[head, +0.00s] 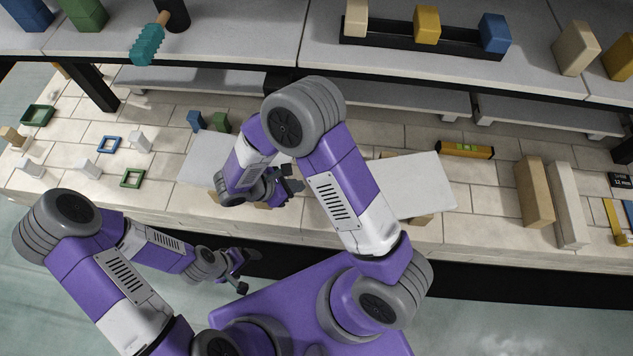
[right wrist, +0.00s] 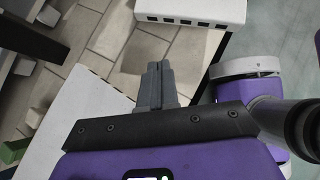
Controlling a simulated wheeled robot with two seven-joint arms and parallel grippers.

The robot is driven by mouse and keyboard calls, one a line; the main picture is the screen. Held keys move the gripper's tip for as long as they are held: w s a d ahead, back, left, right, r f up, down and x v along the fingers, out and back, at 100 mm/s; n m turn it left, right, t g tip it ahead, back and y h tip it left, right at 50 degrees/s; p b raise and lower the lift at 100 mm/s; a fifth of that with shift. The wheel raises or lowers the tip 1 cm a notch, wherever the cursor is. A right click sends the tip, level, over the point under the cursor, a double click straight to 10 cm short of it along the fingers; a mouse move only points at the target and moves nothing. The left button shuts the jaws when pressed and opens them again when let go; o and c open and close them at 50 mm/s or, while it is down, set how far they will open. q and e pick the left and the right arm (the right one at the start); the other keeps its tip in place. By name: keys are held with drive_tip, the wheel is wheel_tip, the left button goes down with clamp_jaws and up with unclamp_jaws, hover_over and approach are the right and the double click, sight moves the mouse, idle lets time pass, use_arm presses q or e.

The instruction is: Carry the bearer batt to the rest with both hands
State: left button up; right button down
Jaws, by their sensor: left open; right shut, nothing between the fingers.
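Two pale flat slabs lie on the bench. The left slab (head: 203,152) is partly hidden behind my right arm; the right slab (head: 420,185) rests on tan supports. I cannot tell which is the bearer batt and which belongs to the rest. My right gripper (head: 291,183) is shut and empty, near the left slab's right side. In the right wrist view its fingers (right wrist: 155,84) are together, beside a pale slab (right wrist: 82,112), with nothing between them. My left gripper (head: 246,272) is open and empty, in front of the bench's front edge and below the left slab.
A yellow level (head: 465,151) lies behind the right slab. A tan block (head: 535,192) and a cream block (head: 567,205) stand to the right. Small frames and blocks, including a green frame (head: 132,178), lie to the left. A grey shelf (head: 250,35) overhangs the back.

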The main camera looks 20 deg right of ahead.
drive_tip(key=d+r+b+x, duration=0.1)
drive_tip(key=x, duration=0.5)
drive_tip(key=d+r+b+x, duration=0.1)
drive_tip(key=b+x, duration=0.1)
drive_tip(key=x, duration=0.4)
drive_tip(key=shift+d+f, duration=0.15)
drive_tip(key=d+b, duration=0.1)
drive_tip(key=d, duration=0.4)
drive_tip(key=shift+d, duration=0.25)
